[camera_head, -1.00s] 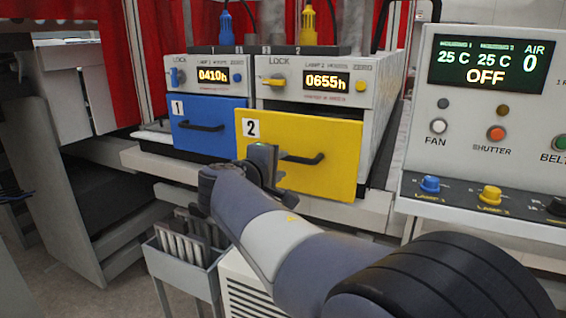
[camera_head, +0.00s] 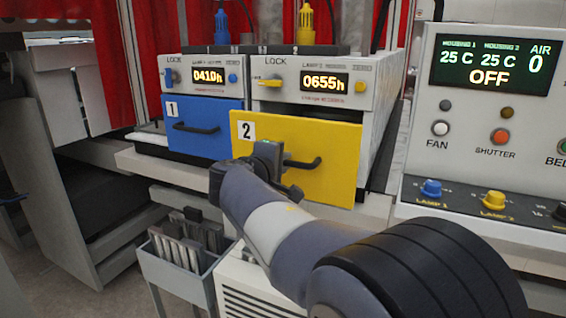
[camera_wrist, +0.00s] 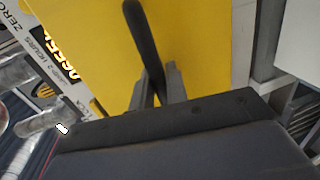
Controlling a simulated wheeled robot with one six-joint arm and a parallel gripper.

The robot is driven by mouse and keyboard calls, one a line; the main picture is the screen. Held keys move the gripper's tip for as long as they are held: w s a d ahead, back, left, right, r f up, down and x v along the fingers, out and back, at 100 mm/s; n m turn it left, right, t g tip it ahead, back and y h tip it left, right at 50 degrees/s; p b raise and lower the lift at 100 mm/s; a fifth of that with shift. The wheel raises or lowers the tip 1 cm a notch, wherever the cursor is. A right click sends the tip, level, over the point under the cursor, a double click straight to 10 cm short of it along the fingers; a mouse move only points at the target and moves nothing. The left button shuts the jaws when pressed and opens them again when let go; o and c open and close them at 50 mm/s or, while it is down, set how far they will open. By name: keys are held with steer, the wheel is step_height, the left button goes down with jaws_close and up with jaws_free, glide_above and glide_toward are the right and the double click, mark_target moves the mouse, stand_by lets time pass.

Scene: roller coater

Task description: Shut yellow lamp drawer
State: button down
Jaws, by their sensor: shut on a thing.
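The yellow lamp drawer (camera_head: 330,140), marked 2, sits under the display reading 0655h. Its front stands forward of its grey housing, so it is partly out. Its black bar handle (camera_head: 308,164) crosses the front. My gripper (camera_head: 272,160) is at the left part of the handle and hides that end. In the wrist view the handle (camera_wrist: 138,28) runs down between the fingers of my gripper (camera_wrist: 158,82), which are shut on it, with the yellow front (camera_wrist: 195,40) close behind. The yellow lock lever (camera_head: 268,83) is above the drawer.
The blue drawer (camera_head: 205,140), marked 1, is at the left and sits further back than the yellow one. A control panel (camera_head: 475,130) stands close at the right. A grey bin (camera_head: 180,280) of dark slabs is below at the left.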

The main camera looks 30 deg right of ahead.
stand_by(0.3)
steer(key=x, duration=0.3)
steer(key=r+x, duration=0.1)
steer(key=x, duration=0.3)
steer(key=r+x, duration=0.1)
steer(key=x, duration=0.2)
steer(key=shift+w+d+r, duration=0.15)
steer(key=shift+w+d, duration=0.15)
steer(key=shift+d, duration=0.15)
steer(key=c, duration=1.8)
jaws_free()
steer(key=shift+o, duration=0.6)
steer(key=shift+w+d, duration=0.1)
steer(key=shift+w, duration=0.05)
steer(key=shift+o, duration=1)
steer(key=b+v, duration=0.1)
steer(key=v, duration=1)
